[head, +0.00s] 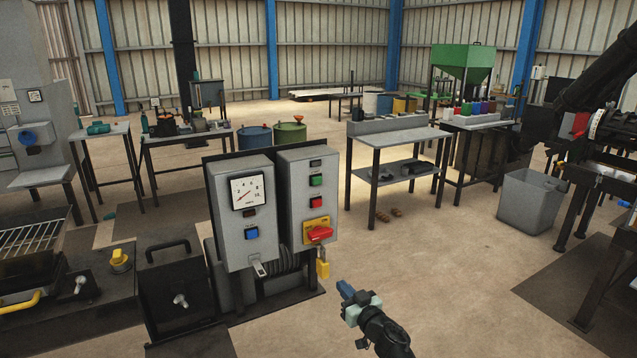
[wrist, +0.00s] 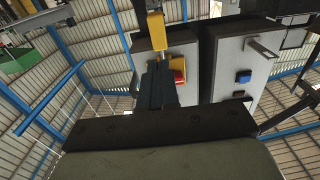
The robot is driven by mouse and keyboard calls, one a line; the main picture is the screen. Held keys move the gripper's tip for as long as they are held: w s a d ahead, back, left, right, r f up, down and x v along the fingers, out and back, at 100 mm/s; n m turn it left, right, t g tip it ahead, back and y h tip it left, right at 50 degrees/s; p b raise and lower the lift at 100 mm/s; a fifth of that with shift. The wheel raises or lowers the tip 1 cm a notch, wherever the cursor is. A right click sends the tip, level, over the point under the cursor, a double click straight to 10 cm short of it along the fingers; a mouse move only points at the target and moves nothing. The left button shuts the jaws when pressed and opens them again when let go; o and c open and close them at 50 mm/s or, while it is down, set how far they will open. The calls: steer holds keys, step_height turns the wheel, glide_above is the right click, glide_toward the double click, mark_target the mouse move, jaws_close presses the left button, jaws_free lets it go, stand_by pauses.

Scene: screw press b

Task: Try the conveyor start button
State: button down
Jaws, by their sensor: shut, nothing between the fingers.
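The right grey control box (head: 290,165) carries a green button (head: 316,180), with a red button (head: 316,202) below it. Their labels are too small to read, so I cannot tell which starts the conveyor. Lower down is a red rotary handle (head: 320,233) on a yellow plate, and a yellow padlock (head: 322,268) hangs beneath it. My gripper (head: 345,289) is shut and empty, low in front and right of the box, apart from it. In the wrist view the picture is upside down; my gripper's fingers (wrist: 158,82) cover part of the box, and the green button does not show.
The left grey box (head: 236,245) has a dial gauge (head: 247,191) and a blue button (head: 251,234). A bench with a yellow knob (head: 120,260) stands at the left. A grey worktable (head: 400,137) stands behind. Floor right of my gripper is clear up to a grey bin (head: 527,205).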

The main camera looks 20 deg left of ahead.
steer(key=shift+a, duration=0.1)
stand_by(0.7)
steer(key=s+a+r+n+y, duration=0.2)
steer(key=s+a+r, duration=0.2)
steer(key=a+r, duration=0.6)
steer(key=s+a+r+n+y, duration=0.25)
steer(key=a+r, duration=0.35)
steer(key=r, duration=0.7)
steer(key=w+d+r+n+t+h, duration=0.1)
steer(key=w+d+n+t+h, duration=0.2)
steer(key=d+n+h, duration=0.4)
steer(key=w+d+r+n+t+h, duration=0.2)
steer(key=w+d+n+t+h, duration=0.1)
steer(key=d+n+h, duration=0.4)
steer(key=shift+w+n+t+h, duration=0.4)
steer(key=shift+w+n+h, duration=0.25)
steer(key=shift+h, duration=1)
steer(key=shift+w+a, duration=0.15)
steer(key=shift+w, duration=0.05)
